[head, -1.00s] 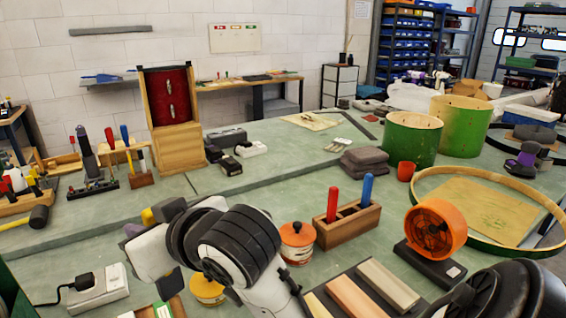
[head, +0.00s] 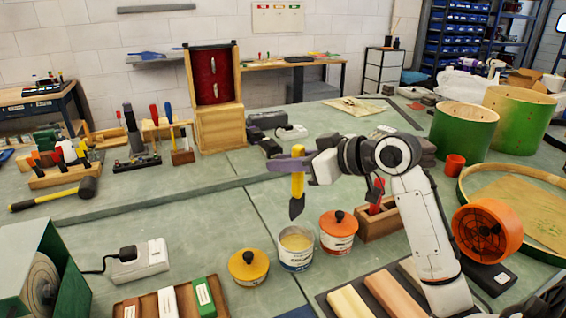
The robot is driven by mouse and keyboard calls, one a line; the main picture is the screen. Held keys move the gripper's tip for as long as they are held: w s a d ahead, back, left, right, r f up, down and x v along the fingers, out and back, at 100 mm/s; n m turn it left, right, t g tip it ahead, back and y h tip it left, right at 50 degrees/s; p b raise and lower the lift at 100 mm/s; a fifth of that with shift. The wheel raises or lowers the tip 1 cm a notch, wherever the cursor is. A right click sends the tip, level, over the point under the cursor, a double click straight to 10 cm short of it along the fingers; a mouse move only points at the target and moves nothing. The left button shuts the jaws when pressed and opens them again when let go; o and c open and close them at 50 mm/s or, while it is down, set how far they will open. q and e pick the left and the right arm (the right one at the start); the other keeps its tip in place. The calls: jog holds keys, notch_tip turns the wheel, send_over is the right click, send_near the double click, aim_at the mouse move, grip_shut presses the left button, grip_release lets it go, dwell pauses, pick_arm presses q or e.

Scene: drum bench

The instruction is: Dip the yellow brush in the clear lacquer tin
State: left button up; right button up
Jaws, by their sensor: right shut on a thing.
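My right gripper (head: 300,168) is shut on the yellow brush (head: 298,184), which hangs nearly upright with its dark bristles down. In the head view the bristle tip shows a little above the rim of an open tin (head: 296,254), apart from it. The tin has a pale label and yellowish contents; its label is too small to read, but it is the only open tin in view. A yellow lid (head: 248,268) with a dark knob sits left of it. A closed tin with an orange lid (head: 338,224) stands to its right. My left gripper is not in view.
A wooden block with a red-handled tool (head: 376,222) stands right behind the orange-lidded tin. An orange fan (head: 487,232) is farther right. A power strip (head: 140,262) and a tray of colored blocks (head: 168,302) lie at left.

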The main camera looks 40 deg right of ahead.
aim_at(294, 197)
notch_tip(294, 197, down, 6)
jog(key=b, duration=0.4)
jog(key=shift+r, duration=0.2)
jog(key=shift+a+f, duration=0.1)
jog(key=shift+f, duration=0.1)
jog(key=shift+f+b, duration=1.05)
jog(key=shift+f, duration=0.45)
notch_tip(294, 197, down, 2)
jog(key=shift+f+b, duration=0.25)
jog(key=shift+b, duration=0.35)
jog(key=shift+r, duration=0.1)
